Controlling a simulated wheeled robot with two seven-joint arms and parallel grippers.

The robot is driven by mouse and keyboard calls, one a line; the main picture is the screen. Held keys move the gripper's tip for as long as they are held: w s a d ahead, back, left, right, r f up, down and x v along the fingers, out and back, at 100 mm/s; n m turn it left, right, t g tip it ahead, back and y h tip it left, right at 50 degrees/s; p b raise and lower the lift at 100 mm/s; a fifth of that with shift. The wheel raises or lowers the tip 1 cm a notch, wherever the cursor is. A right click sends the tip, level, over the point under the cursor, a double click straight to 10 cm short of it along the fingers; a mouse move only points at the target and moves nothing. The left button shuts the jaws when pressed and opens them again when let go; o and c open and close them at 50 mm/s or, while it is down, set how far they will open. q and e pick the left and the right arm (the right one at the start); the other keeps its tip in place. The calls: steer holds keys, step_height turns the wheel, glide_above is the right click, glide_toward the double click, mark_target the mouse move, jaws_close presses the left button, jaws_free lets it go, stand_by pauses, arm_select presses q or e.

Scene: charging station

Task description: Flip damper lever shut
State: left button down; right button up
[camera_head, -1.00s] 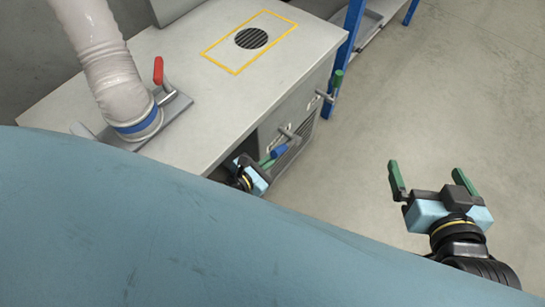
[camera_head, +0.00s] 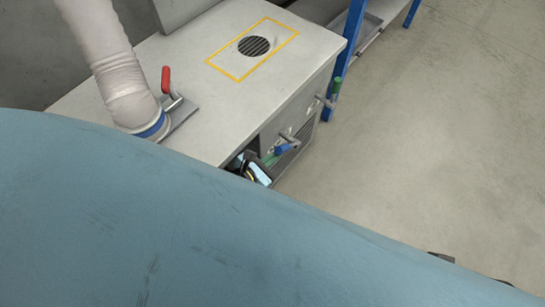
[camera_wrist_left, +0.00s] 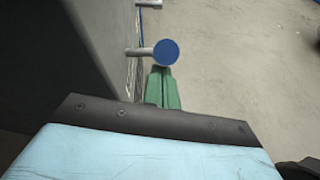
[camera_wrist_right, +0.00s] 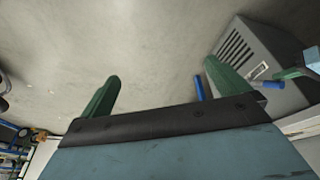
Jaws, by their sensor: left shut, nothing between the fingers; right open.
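Three levers show on the grey cabinet: a blue-handled one (camera_head: 282,149) on its front face, a green-handled one (camera_head: 336,88) farther along that face, and a red-handled one (camera_head: 166,80) on top beside the hose. I cannot tell which is the damper lever. My left gripper (camera_head: 269,160) is shut and empty, close by the blue handle. In the left wrist view its green fingertips (camera_wrist_left: 162,72) lie just below the round blue handle end (camera_wrist_left: 166,52); contact is unclear. My right gripper (camera_wrist_right: 167,88) is open and empty above the floor, its fingers outside the head view.
A ribbed hose (camera_head: 112,70) stands on the cabinet top (camera_head: 215,110), near a round grille (camera_head: 254,45) in a yellow outline. A blue rack post (camera_head: 345,55) stands behind. The floor (camera_head: 430,150) to the right is clear. My blue body hides the foreground.

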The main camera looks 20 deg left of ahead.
arm_select(q)
steer(key=s+a, duration=0.4)
steer(key=s, duration=0.8)
steer(key=shift+s+r+p, duration=0.2)
steer(key=shift+s+p, duration=0.05)
steer(key=shift+p, duration=0.2)
arm_select(e)
steer(key=shift+d+x, duration=0.2)
steer(key=shift+x, duration=1)
arm_select(q)
steer(key=shift+s, duration=0.1)
